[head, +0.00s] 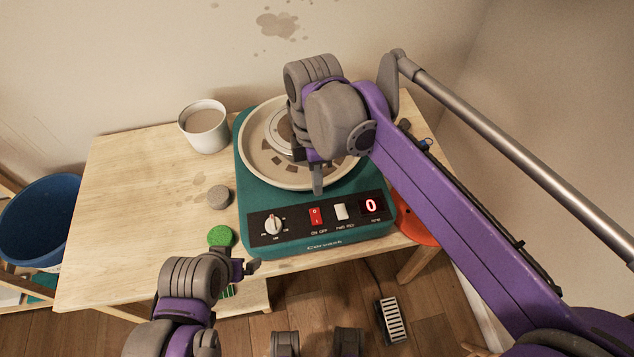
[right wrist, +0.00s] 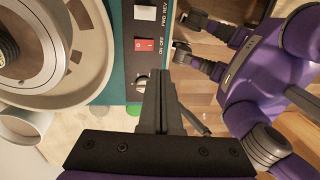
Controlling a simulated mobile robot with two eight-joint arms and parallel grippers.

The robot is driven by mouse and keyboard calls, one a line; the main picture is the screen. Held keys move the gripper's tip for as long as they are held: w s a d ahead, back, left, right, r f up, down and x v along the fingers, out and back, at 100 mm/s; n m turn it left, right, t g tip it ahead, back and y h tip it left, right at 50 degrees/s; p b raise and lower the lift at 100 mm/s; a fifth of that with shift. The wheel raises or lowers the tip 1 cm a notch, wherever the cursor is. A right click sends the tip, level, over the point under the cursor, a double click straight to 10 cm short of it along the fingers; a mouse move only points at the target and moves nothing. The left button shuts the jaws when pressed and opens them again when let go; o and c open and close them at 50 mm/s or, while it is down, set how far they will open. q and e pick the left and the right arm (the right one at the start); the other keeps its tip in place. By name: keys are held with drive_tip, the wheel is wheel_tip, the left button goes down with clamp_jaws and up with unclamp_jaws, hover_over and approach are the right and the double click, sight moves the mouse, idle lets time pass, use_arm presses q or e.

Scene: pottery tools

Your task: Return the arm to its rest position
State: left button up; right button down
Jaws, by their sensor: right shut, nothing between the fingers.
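My right gripper (head: 317,185) hangs over the front of the pottery wheel's round tray, its fingers together and empty. In the right wrist view its closed fingers (right wrist: 163,100) point toward the teal wheel housing. The right arm reaches in from the right, over the wheel. My left gripper (head: 240,262) is low at the table's front edge, beside the green round sponge. The right arm hides part of the wheel head.
The teal pottery wheel (head: 262,203) stands on a wooden table (head: 130,190). A white cup (head: 205,132) stands at the back left. A grey round piece (head: 218,197) and a green sponge (head: 220,236) lie left of the wheel. A blue bucket (head: 40,215) is at far left, a pedal (head: 391,319) on the floor.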

idle(0.4)
drive_tip(key=s+d+f+m+t+p, duration=0.2)
drive_tip(key=s+d+m, duration=0.3)
drive_tip(key=d+m, duration=0.4)
drive_tip(key=s+d+f+m+t+p, duration=0.3)
drive_tip(key=s+d+m, duration=0.3)
drive_tip(key=d+m, duration=0.3)
drive_tip(key=f+m+t, duration=0.1)
drive_tip(key=m, duration=0.1)
drive_tip(key=shift+d+m+t, duration=0.15)
drive_tip(key=shift+m+t, duration=0.15)
drive_tip(key=shift+t, duration=0.1)
idle(0.6)
